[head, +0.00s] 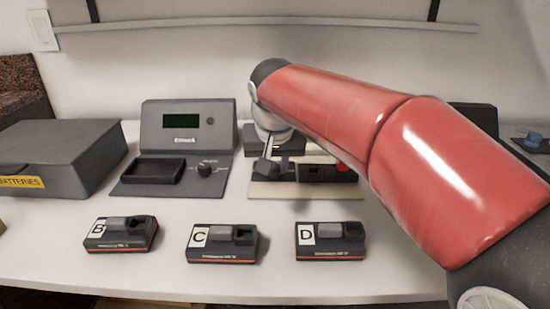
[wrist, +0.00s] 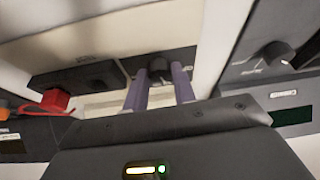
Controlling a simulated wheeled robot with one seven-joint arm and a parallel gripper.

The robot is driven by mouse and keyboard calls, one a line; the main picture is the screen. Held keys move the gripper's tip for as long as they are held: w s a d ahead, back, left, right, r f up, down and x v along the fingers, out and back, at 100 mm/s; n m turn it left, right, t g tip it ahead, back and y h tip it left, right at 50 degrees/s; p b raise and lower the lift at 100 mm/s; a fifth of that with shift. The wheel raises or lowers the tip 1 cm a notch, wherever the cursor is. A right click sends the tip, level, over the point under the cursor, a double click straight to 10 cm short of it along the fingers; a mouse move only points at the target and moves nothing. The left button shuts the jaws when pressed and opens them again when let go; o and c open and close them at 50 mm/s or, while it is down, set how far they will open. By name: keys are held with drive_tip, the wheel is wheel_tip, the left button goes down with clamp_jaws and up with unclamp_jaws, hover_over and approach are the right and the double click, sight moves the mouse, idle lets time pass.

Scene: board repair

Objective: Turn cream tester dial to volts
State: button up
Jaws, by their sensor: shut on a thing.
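The cream tester (head: 290,191) sits at the back middle of the bench in the head view, partly hidden by my arm. In the wrist view its cream surface (wrist: 205,30) carries a dark panel with a dark round dial (wrist: 158,68). My gripper (wrist: 160,78) is shut on this dial, with one purple finger on each side of it. In the head view my gripper (head: 276,160) is over the tester, and the dial is hard to make out. I cannot read which mark the dial points to.
A grey tester (head: 187,128) with a display and its own dial (head: 206,170) stands just left. A grey batteries box (head: 60,150) is at far left. Units B (head: 122,234), C (head: 222,243) and D (head: 331,241) lie in front. The front bench strip is clear.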

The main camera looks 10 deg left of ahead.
drive_tip(key=shift+a+m+h+p, duration=0.15)
drive_tip(key=shift+m+h+p, duration=0.4)
drive_tip(key=shift+m, duration=1.15)
drive_tip(key=o, duration=1)
drive_tip(key=shift+r, duration=0.1)
drive_tip(key=v, duration=0.7)
drive_tip(key=shift+s+a+r+p, duration=0.1)
drive_tip(key=shift+s+r+p, duration=0.15)
drive_tip(key=shift+p, duration=0.05)
drive_tip(key=shift+s, duration=0.1)
